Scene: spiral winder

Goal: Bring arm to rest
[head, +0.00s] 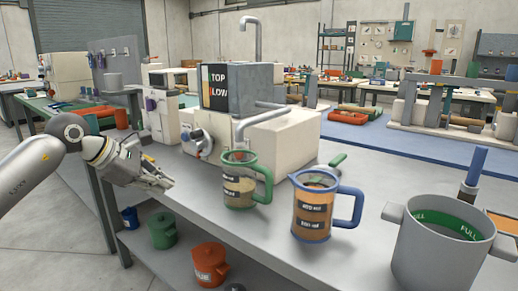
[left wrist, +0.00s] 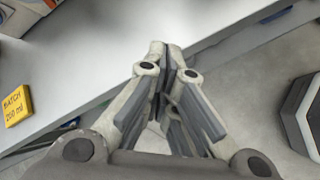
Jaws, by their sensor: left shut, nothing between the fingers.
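My left gripper (head: 165,181) is at the left end of the grey bench (head: 280,203) in the head view. Its arm comes in from the left. In the left wrist view the fingers (left wrist: 168,50) meet at their tips, with nothing held between them. The bench's edge and the grey floor show beyond the fingers there. My right gripper is in neither view.
On the bench stand a green-handled jug (head: 238,185), a blue-handled jug (head: 312,212), a grey pot (head: 437,248) and a cream machine (head: 280,140). A green pot (head: 162,231) and an orange pot (head: 208,265) stand on the shelf below. Floor at far left is clear.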

